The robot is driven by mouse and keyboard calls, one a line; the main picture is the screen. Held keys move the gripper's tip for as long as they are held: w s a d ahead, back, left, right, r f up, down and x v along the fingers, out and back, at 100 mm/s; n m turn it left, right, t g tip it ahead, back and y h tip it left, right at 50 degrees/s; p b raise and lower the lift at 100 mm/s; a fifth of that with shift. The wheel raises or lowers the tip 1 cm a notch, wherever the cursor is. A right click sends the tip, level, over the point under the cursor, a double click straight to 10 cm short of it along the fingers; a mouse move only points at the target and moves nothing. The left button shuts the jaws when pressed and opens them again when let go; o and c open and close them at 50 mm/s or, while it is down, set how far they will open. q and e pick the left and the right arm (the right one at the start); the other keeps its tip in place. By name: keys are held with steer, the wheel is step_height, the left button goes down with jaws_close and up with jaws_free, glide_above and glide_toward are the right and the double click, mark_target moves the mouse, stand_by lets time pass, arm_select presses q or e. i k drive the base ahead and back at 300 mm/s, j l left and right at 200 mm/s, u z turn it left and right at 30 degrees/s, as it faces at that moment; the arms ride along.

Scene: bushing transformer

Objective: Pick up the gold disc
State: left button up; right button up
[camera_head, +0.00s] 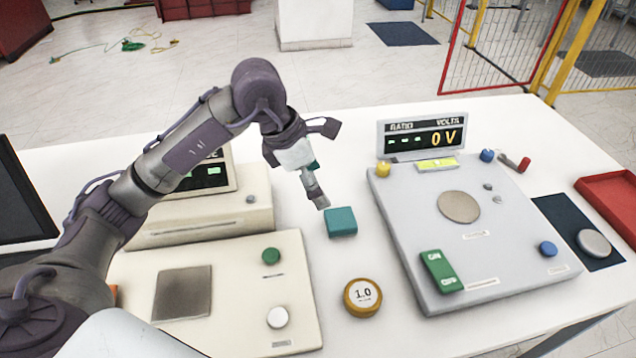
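The gold disc (363,297) is a round, gold-rimmed piece with a white face marked "1.0". It lies on the white table (345,258) between the cream panel and the grey panel, with nothing covering it. My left gripper (319,203) is above the table, up and to the left of the gold disc in the picture and apart from it. Its tip shows just up and left of a teal block (341,222). Its fingers overlap from this angle, so their opening is unclear. My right gripper is not in view.
The grey panel (405,235) with a volt display (424,134) stands right of the disc. A cream panel (235,300) with green and white knobs lies left. A silver disc (594,243) rests on a dark blue mat (560,222), near a red tray (612,197).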

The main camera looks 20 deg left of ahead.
mark_target(363, 297)
steer(key=k+l, duration=0.25)
steer(key=k, duration=0.2)
steer(key=k+l, duration=0.3)
steer(key=k, duration=0.2)
steer(key=k+l, duration=0.25)
steer(key=k, duration=0.2)
